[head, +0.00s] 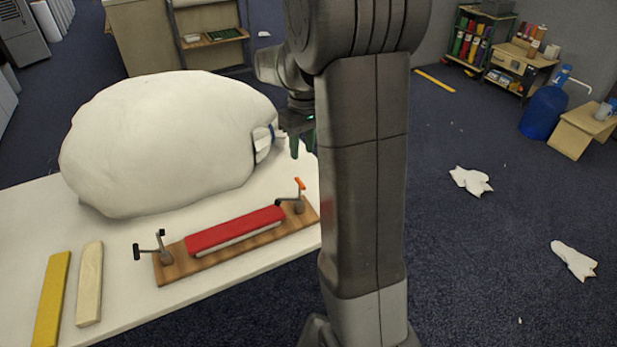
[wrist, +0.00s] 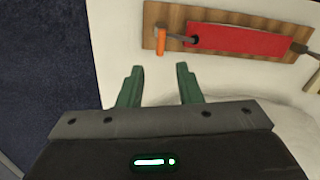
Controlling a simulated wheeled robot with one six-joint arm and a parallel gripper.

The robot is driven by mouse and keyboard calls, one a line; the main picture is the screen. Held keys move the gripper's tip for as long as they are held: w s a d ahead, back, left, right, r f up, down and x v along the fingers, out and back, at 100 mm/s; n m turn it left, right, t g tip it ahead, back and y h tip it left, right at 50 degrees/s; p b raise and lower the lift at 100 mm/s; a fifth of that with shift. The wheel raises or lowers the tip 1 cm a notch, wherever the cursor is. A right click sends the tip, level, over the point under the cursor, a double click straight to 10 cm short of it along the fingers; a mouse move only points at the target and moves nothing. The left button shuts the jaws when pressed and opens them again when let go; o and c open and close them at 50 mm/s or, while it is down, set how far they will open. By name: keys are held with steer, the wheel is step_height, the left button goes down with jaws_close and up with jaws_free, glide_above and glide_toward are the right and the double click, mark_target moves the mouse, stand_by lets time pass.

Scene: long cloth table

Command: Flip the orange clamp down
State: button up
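The orange clamp (head: 299,184) stands at the right end of a wooden board on the table, its orange-tipped handle raised. In the wrist view the orange handle (wrist: 161,43) shows at the board's left end, beyond my fingertips. My gripper (head: 300,150) is above and behind the clamp in the head view, partly hidden by my arm. In the wrist view my gripper (wrist: 160,72) has its two green fingers apart with nothing between them. A red block (head: 235,230) lies along the wooden board (head: 175,272). A black-handled clamp (head: 163,252) stands at the board's left end.
A large white stuffed bag (head: 160,145) sits on the table (head: 25,225) behind the board. A yellow bar (head: 52,298) and a pale wooden bar (head: 90,283) lie at the front left. The table's right edge is near the orange clamp.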

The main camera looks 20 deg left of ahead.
mark_target(300, 182)
steer(key=f, duration=1.3)
steer(key=shift+s+a+f+b, duration=0.3)
steer(key=shift+f+b, duration=0.05)
steer(key=shift+f, duration=0.05)
steer(key=shift+c, duration=0.4)
jaws_close()
